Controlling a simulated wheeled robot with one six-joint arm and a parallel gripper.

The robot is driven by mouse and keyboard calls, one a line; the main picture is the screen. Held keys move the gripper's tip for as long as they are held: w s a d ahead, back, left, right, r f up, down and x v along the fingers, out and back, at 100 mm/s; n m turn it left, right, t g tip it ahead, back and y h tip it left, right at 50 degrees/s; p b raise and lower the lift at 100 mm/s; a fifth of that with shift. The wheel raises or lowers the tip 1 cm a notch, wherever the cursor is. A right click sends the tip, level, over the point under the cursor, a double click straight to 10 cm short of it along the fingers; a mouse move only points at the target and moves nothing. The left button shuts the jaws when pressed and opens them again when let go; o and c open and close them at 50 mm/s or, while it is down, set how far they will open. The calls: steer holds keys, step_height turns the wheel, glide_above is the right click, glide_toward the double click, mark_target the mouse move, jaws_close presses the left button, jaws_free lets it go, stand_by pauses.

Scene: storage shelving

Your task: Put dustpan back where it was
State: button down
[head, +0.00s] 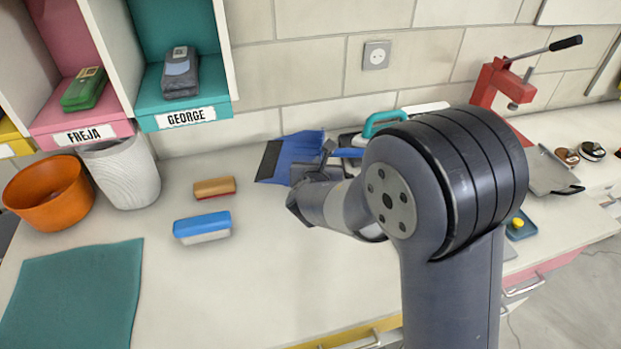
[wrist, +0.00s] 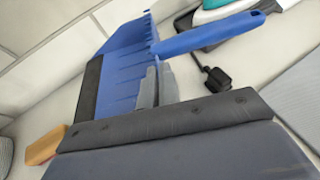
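The blue dustpan (head: 292,158) with a dark front lip is at the back of the counter near the tiled wall. In the wrist view the dustpan (wrist: 125,62) shows its toothed edge, and its blue handle (wrist: 215,35) runs to the upper right. My gripper (head: 318,172) is at the dustpan's right end, where the handle begins. In the wrist view the fingers of my gripper (wrist: 157,80) are close together against the dustpan near the handle root. Whether they pinch it is hidden.
A wooden brush (head: 214,187) and a blue-and-white brush (head: 202,227) lie left of my gripper. A teal-handled iron (head: 383,123) stands close behind the handle. An orange bowl (head: 50,192) and white bin (head: 122,173) are at left.

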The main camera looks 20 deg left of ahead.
step_height(320, 180, down, 6)
steer(key=shift+f, duration=0.25)
steer(key=shift+f+b, duration=0.35)
steer(key=shift+b, duration=0.2)
steer(key=c, duration=2.1)
jaws_free()
steer(key=o, duration=0.4)
